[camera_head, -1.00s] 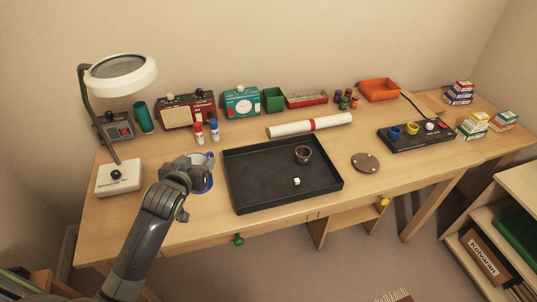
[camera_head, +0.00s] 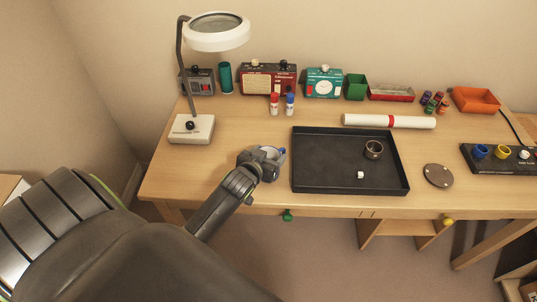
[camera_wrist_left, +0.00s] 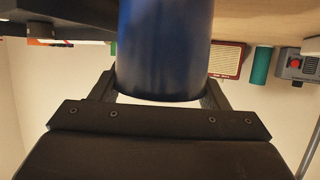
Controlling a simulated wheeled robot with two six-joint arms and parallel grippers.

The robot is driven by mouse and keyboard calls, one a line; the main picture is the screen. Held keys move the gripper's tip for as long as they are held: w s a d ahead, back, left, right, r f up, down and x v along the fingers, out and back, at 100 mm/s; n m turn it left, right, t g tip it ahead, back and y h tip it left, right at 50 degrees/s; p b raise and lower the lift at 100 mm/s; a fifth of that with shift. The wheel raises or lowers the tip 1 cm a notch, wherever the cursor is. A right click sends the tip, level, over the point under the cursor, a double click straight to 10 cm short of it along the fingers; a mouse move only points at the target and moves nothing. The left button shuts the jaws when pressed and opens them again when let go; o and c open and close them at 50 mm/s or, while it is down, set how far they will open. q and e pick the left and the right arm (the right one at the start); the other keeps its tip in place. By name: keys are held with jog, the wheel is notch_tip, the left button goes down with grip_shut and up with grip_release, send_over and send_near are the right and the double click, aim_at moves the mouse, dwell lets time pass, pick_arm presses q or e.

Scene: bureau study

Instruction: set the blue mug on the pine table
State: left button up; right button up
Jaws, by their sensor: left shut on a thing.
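The blue mug (camera_wrist_left: 165,50) fills the upper middle of the left wrist view, between the two fingers of my left gripper (camera_wrist_left: 160,93). In the head view only a small part of the mug (camera_head: 281,152) shows behind my left gripper (camera_head: 264,160), which is shut on it. They are at the desk's front part, just left of the black tray. I cannot tell whether the mug touches the desk top. The light wooden desk (camera_head: 225,150) may be the pine table, but a pale wooden edge (camera_head: 9,187) also shows at the far left. My right gripper is not in view.
The black tray (camera_head: 300,180) holds a dark cup (camera_head: 374,149) and a white cube (camera_head: 361,175). A magnifier lamp (camera_head: 191,129) stands at the left. Red and blue bottles (camera_head: 282,104) stand behind. The desk between lamp and tray is mostly clear.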

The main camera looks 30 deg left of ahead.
pick_arm(q)
jog(key=shift+f, duration=0.1)
jog(key=o, duration=1.5)
jog(key=shift+r, duration=0.2)
jog(key=v, duration=1.2)
